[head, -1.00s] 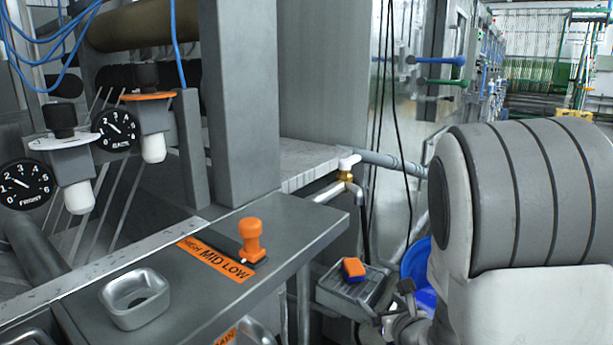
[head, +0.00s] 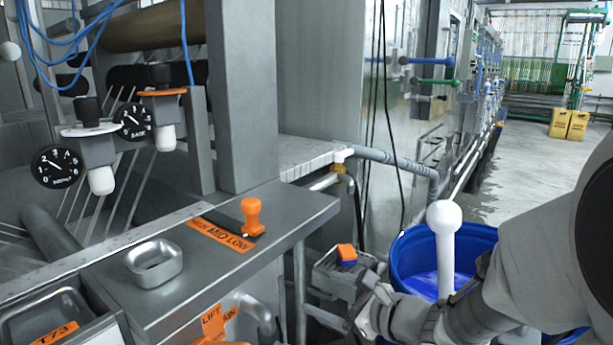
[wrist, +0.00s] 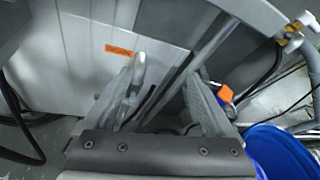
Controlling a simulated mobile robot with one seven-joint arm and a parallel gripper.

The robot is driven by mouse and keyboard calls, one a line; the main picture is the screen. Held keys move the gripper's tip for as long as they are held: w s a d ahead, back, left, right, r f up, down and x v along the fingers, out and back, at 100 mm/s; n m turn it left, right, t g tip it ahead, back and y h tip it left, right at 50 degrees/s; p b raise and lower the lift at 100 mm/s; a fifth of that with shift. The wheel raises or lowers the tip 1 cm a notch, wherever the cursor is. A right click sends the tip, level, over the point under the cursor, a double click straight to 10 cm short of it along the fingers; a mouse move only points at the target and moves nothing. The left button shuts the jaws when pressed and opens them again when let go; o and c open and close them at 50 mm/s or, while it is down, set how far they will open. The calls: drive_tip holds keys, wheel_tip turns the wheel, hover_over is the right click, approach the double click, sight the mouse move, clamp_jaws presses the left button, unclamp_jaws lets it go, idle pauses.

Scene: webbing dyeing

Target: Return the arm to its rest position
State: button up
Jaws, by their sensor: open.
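My gripper (wrist: 165,88) shows in the wrist view with its two grey fingers spread apart and nothing held between them. Past the fingers are a grey metal handle (wrist: 138,72) and a pale panel (wrist: 88,48) with an orange label; I cannot tell any contact. In the head view my arm (head: 540,265) reaches in from the right edge, its grey and white end low beside the counter. The fingers are hard to make out there.
An orange slider knob (head: 251,217) and metal dish (head: 154,262) are on the grey counter (head: 205,285). A blue barrel (head: 408,252) stands close by the arm. Open floor (head: 535,170) lies back right.

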drive_tip(key=s+a+r+n+g, duration=0.1)
drive_tip(key=s+a+n+g, duration=0.15)
drive_tip(key=s+n, duration=0.45)
drive_tip(key=s+a+r+n+g, duration=0.1)
drive_tip(key=s+r+n+g, duration=0.1)
drive_tip(key=s+n+g, duration=0.35)
drive_tip(key=s+d+r+n+t+h, duration=0.1)
drive_tip(key=s+d+n+t+h, duration=0.15)
drive_tip(key=d+n+h, duration=0.35)
drive_tip(key=s+d+r+n+t+h, duration=0.1)
drive_tip(key=s+d+n+h, duration=0.3)
drive_tip(key=d, duration=0.3)
wheel_tip(320, 180, up, 20)
drive_tip(key=n+p, duration=0.1)
drive_tip(key=p, duration=1.9)
drive_tip(key=shift+s+d+r+y+p, duration=0.2)
drive_tip(key=shift+r+y+p, duration=0.05)
drive_tip(key=shift+y+p, duration=0.15)
drive_tip(key=shift+n+g, duration=0.25)
